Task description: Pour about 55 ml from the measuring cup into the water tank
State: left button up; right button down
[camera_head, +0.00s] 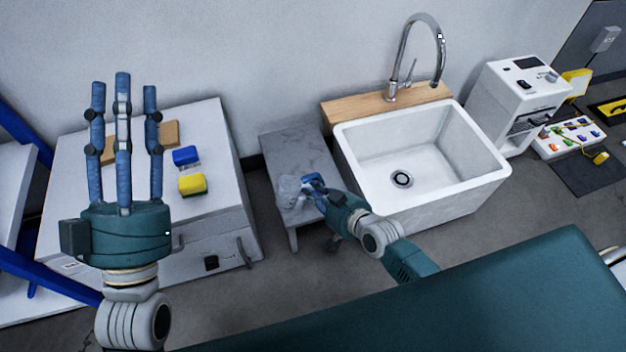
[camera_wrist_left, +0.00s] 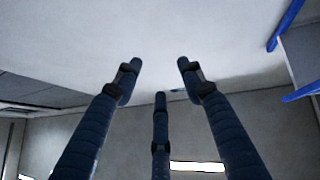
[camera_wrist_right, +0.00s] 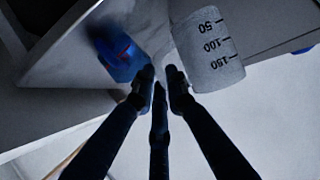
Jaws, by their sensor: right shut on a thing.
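The measuring cup (camera_wrist_right: 208,52) is pale and translucent, with 50, 100 and 150 marks that appear upside down in the right wrist view. In the head view the cup (camera_head: 289,191) is a small greyish shape over the small grey table. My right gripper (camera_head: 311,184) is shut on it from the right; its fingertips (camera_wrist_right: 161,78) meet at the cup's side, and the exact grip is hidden. The liquid level is not readable. My left gripper (camera_head: 123,88) is open and empty, fingers spread upward; it also shows in the left wrist view (camera_wrist_left: 160,75). I cannot identify the water tank.
The small grey table (camera_head: 300,150) stands beside a white sink (camera_head: 350,140) with a tap (camera_head: 440,60). A white machine (camera_head: 490,95) stands at right.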

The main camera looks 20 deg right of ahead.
jog(key=shift+s+a+f+n+h+p, duration=0.15)
jog(key=shift+a+f+n+h+p, duration=0.05)
jog(key=shift+a+n+h+p, duration=0.1)
jog(key=shift+a+f+t, duration=0.1)
jog(key=shift+f+t, duration=0.2)
jog(key=shift+f, duration=0.05)
pick_arm(q)
jog(key=shift+s+a+r+t+h+b, duration=0.1)
jog(key=shift+s+r+t+h+b, duration=0.3)
jog(key=shift+s+r+t+b, duration=0.45)
pick_arm(e)
jog(key=shift+s+a+f+n+t+h, duration=0.15)
jog(key=shift+a+f+n+h, duration=0.15)
jog(key=shift+f, duration=0.2)
jog(key=shift+s+a+f+n+t+h, duration=0.1)
jog(key=shift+s+f+n+t+h, duration=0.1)
jog(key=shift+f+n, duration=0.25)
pick_arm(q)
jog(key=shift+s+r+g, duration=0.1)
jog(key=shift+r+g, duration=0.1)
jog(key=shift+g, duration=0.05)
pick_arm(e)
jog(key=shift+w, duration=0.1)
